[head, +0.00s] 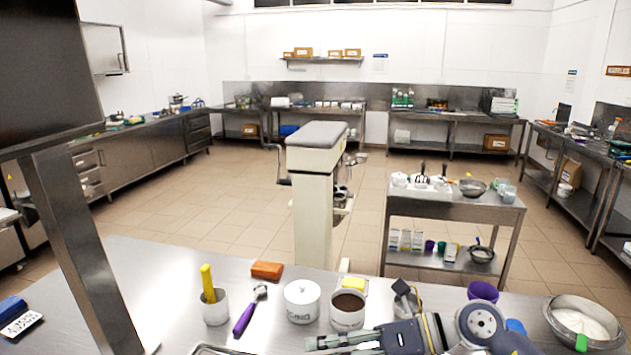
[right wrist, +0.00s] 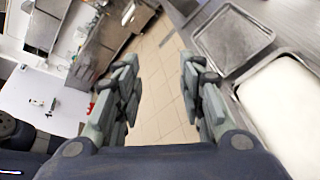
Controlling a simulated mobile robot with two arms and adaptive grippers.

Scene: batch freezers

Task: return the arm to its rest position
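My right arm comes in from the lower right of the head view, over the near edge of the steel table (head: 180,275). My right gripper (head: 318,344) points left there, in front of a white cup of brown powder (head: 347,310). In the right wrist view the gripper (right wrist: 158,68) has its two fingers wide apart, with only tiled floor showing between them. It holds nothing. My left gripper is in neither view.
Trays (right wrist: 232,32) lie at right in the wrist view. A pale machine (head: 316,190) stands beyond the table.

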